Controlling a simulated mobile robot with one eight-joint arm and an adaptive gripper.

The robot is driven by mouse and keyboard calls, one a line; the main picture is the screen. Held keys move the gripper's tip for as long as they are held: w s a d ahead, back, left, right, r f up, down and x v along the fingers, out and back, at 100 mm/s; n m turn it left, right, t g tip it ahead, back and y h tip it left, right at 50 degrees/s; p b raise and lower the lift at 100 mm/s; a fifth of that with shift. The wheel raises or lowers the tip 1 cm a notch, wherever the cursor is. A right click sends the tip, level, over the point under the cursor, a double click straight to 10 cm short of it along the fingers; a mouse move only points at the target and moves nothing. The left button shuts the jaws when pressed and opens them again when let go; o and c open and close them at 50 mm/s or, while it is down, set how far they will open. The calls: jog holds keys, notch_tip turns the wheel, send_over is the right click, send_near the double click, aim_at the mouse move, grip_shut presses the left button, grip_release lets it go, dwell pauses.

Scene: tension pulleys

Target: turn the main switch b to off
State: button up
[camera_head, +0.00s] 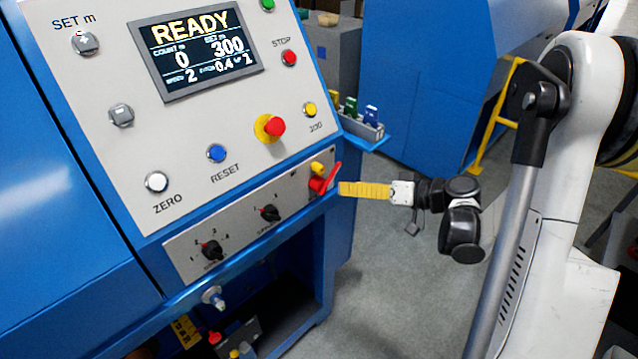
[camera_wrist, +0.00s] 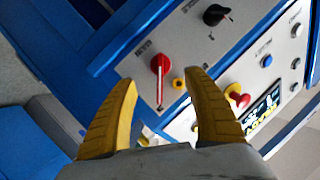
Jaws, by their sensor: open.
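The main switch (camera_head: 325,180) has a red rotary handle at the right end of the lower grey panel in the head view. Its label is too small to read. In the wrist view the red handle (camera_wrist: 160,68) lies between the fingertips, its long arm toward the picture's bottom. My gripper (camera_head: 341,189) has yellow fingers just right of the handle in the head view. In the wrist view my gripper (camera_wrist: 162,79) is open and empty, one finger on each side of the handle. Whether a finger touches it I cannot tell.
A red mushroom button (camera_head: 274,126) and black selector knobs (camera_head: 270,213) are on the same console. A small tray (camera_head: 365,128) juts out at the console's right side.

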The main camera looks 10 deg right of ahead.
aim_at(320, 186)
jog(key=b+x, duration=0.2)
jog(key=x, duration=0.7)
jog(key=shift+w+a+f+b, duration=0.15)
jog(key=shift+w+a+b, duration=0.1)
jog(key=shift+w+b, duration=0.1)
jog(key=shift+c, duration=0.6)
jog(key=shift+s, duration=0.1)
grip_shut()
